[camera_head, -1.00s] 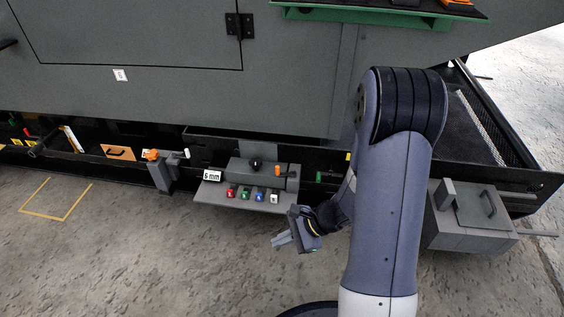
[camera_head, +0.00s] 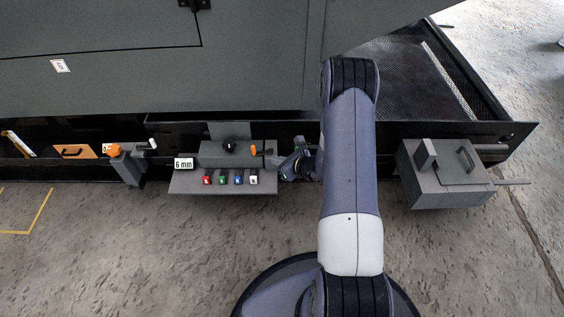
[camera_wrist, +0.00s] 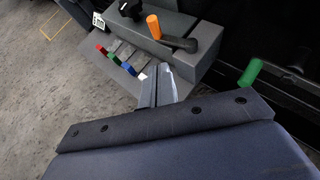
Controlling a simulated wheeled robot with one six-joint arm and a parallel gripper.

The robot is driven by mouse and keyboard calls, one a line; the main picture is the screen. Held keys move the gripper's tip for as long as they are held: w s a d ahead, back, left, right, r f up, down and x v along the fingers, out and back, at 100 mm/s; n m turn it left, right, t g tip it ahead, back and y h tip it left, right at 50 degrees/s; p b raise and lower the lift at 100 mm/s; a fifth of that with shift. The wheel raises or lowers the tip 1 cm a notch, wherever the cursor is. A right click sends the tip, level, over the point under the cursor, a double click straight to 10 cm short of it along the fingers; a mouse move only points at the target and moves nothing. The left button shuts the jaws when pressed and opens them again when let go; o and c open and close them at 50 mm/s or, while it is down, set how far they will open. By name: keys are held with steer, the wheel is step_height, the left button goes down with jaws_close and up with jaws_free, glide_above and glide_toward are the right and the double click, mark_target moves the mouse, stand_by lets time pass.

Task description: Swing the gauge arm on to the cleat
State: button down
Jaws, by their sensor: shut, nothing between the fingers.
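A grey unit (camera_head: 212,155) on a shelf carries a black knob and a short lever with an orange handle (camera_head: 253,150). The orange handle also shows in the wrist view (camera_wrist: 154,27), upright on a dark bar (camera_wrist: 182,43). I cannot tell for sure which part is the gauge arm, or pick out the cleat. My gripper (camera_head: 282,172) is at the unit's right end, in front of the panel. In the wrist view its fingers (camera_wrist: 160,75) are shut and empty, below the bar and apart from the orange handle.
Red, green, blue and white tabs (camera_head: 222,180) line the shelf beside a "6 mm" sign (camera_head: 184,163). A green peg (camera_wrist: 250,72) stands right of my fingers. A grey post with an orange knob (camera_head: 115,150) is left; a grey lidded box (camera_head: 440,190) is right.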

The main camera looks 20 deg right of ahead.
mark_target(255, 151)
steer(key=b+x, duration=0.1)
steer(key=x, duration=0.2)
steer(key=r+b+x, duration=0.1)
steer(key=x, duration=0.3)
steer(key=shift+w+a+f, duration=0.1)
steer(key=shift+w+a, duration=0.25)
steer(key=shift+w, duration=0.1)
steer(key=shift+w+a, duration=0.3)
steer(key=shift+w, duration=0.25)
steer(key=shift+w+b, duration=0.1)
steer(key=shift+b, duration=0.45)
steer(key=shift+w+a+b, duration=0.15)
steer(key=shift+b, duration=0.2)
steer(key=shift+w+a+b, duration=0.1)
steer(key=shift+w+b, duration=0.2)
steer(key=shift+b, duration=0.15)
